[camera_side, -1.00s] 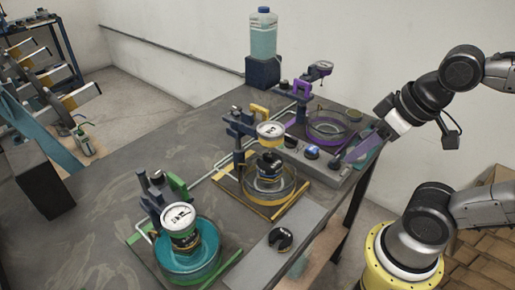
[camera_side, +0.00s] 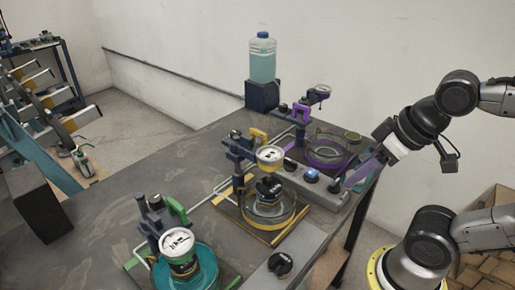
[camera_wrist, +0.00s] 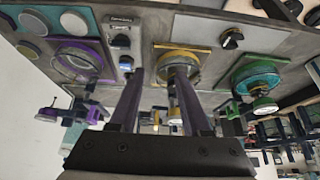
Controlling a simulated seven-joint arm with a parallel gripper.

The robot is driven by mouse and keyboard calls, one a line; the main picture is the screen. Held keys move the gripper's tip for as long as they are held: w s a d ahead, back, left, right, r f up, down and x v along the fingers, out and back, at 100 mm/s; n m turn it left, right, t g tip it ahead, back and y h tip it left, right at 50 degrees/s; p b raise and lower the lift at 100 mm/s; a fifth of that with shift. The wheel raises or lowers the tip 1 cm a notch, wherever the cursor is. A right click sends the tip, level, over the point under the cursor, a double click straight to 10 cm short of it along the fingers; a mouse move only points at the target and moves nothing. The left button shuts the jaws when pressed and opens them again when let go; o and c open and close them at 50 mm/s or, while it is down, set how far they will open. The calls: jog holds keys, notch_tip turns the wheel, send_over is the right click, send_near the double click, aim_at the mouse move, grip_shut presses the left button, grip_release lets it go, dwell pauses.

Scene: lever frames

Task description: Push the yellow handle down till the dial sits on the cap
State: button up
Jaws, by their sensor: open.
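The yellow handle (camera_side: 257,135) sticks up at the back of the middle press in the side view, beside its dark post. The yellow-rimmed white dial (camera_side: 270,155) is on the same press, above a black cap (camera_side: 269,186). A narrow gap seems to show between dial and cap. The cap stands inside a clear, yellow-based ring (camera_side: 291,212). My gripper (camera_side: 350,184) is to the right of this press, near the purple press, apart from the yellow handle. In the wrist view its two fingers (camera_wrist: 158,78) are spread with nothing between them.
A purple press (camera_side: 328,150) stands behind, and a green-handled press (camera_side: 180,242) stands in front. A grey box with knobs (camera_side: 311,175) lies between the yellow press and my gripper. A bottle (camera_side: 263,58) stands at the back.

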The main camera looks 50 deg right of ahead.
jog(key=shift+c, duration=0.2)
notch_tip(320, 180, up, 9)
jog(key=w+g, duration=0.1)
jog(key=w, duration=0.1)
jog(key=w+r+g, duration=0.2)
jog(key=w+r, duration=0.6)
jog(key=r, duration=0.1)
jog(key=g, duration=0.3)
send_over(258, 131)
notch_tip(258, 131, down, 3)
notch_tip(258, 131, down, 14)
jog(key=shift+r, duration=0.1)
grip_shut()
